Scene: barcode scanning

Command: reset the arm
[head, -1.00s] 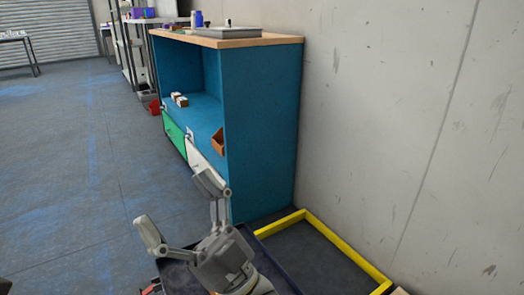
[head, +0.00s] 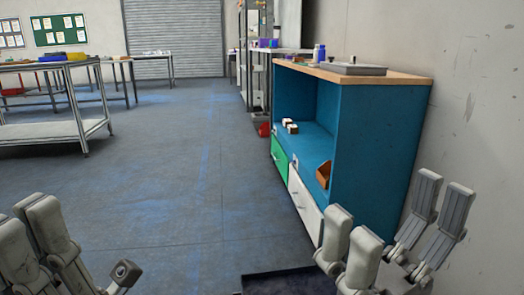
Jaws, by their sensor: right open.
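My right gripper (head: 398,203) is at the lower right of the head view, pointing up in front of the blue cabinet (head: 372,150) and the wall. Its grey fingers stand wide apart with nothing between them. My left gripper (head: 45,235) is at the lower left corner, over the floor in the picture. It is partly cut off by the frame edge, so its opening is not clear. No object shows in it. The arms behind both grippers are mostly out of view.
The cabinet carries a grey tray (head: 352,69) and bottles on its wooden top. Small boxes (head: 290,126) and a brown bin (head: 323,173) sit on its shelf. A metal table (head: 58,130) stands at the left. The floor between (head: 180,165) is open.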

